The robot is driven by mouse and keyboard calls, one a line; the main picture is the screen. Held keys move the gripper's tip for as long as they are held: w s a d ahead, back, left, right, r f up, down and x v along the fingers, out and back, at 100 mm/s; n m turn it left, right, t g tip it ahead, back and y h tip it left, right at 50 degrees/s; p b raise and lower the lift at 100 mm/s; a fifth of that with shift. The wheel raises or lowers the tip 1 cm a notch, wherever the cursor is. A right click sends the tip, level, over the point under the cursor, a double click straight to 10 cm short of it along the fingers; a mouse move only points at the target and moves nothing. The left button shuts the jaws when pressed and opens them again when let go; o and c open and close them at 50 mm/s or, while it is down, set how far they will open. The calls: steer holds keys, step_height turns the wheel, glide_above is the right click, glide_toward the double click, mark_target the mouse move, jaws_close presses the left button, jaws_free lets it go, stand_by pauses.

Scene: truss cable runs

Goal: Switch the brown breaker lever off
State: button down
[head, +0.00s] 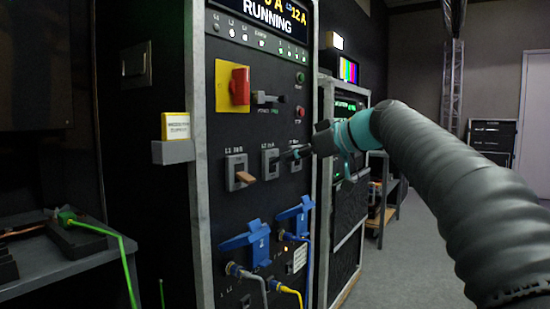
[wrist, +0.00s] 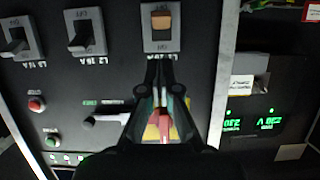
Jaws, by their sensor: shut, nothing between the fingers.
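The brown breaker lever (head: 244,176) is in the leftmost breaker of a row of 3 in the head view, and it tilts downward. The wrist view is upside down; there the brown lever (wrist: 162,20) sits at the top edge, opposite to the way the dark levers lie. My gripper (head: 287,156) is shut and empty, in front of the panel at the right of the row. In the wrist view the closed fingertips (wrist: 161,60) show just below the brown lever's plate, apart from the lever.
Dark breaker levers (wrist: 80,41) stand beside the brown one. A red rotary switch (head: 240,86) on a yellow plate is above. Blue clamps (head: 247,241) and cable plugs (head: 237,269) protrude below. A grey ledge (head: 173,152) with a yellow-edged sign juts out at left.

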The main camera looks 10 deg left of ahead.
steer(key=shift+s+d+f, duration=0.1)
steer(key=shift+s+d, duration=0.1)
steer(key=shift+d, duration=0.35)
steer(key=shift+s+d+f, duration=0.1)
steer(key=shift+s+d, duration=0.1)
steer(key=shift+d, duration=0.3)
